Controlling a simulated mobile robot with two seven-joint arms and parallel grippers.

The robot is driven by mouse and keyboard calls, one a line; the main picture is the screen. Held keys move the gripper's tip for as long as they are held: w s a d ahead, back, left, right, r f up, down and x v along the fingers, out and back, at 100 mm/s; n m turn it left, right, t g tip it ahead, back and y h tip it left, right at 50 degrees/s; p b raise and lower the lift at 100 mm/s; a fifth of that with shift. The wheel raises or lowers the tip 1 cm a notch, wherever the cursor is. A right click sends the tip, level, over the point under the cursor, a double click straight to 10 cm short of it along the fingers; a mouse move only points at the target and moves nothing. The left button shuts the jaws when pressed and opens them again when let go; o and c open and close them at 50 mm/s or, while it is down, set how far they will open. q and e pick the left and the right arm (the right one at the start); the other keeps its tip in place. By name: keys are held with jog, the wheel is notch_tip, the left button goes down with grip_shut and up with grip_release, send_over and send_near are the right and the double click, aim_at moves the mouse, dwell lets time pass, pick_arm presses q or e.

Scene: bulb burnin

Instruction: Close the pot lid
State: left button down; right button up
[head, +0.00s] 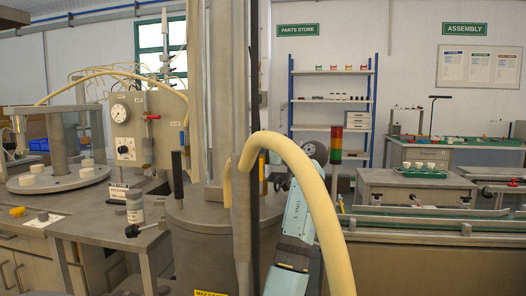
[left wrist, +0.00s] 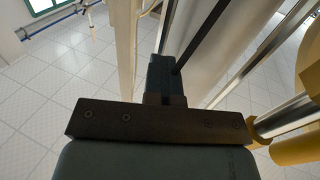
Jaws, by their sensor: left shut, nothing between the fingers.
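A large grey cylindrical pot (head: 200,245) stands in the lower middle of the head view, with a yellow label low on its front. A grey column and a tan hose hide much of its top, so I cannot tell how its lid sits. A black upright handle (head: 177,175) rises at its left edge. My left gripper (left wrist: 163,68) is shut and empty in the left wrist view, its fingertips close to a dark slanting bar (left wrist: 203,35); I cannot tell if they touch. My right gripper is not in view.
A bench on the left holds a round plate (head: 57,181) with white pieces, a gauge box (head: 143,125) and a small jar (head: 135,207). A long bench (head: 430,262) stands at right. Tiled floor (left wrist: 45,90) shows below.

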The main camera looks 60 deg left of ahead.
pick_arm(q)
jog(key=shift+s+a+r, duration=0.1)
jog(key=shift+s+a, duration=0.05)
jog(key=shift+s, duration=0.05)
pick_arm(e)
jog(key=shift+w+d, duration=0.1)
pick_arm(q)
jog(key=p+v, duration=0.2)
jog(key=v, duration=1.2)
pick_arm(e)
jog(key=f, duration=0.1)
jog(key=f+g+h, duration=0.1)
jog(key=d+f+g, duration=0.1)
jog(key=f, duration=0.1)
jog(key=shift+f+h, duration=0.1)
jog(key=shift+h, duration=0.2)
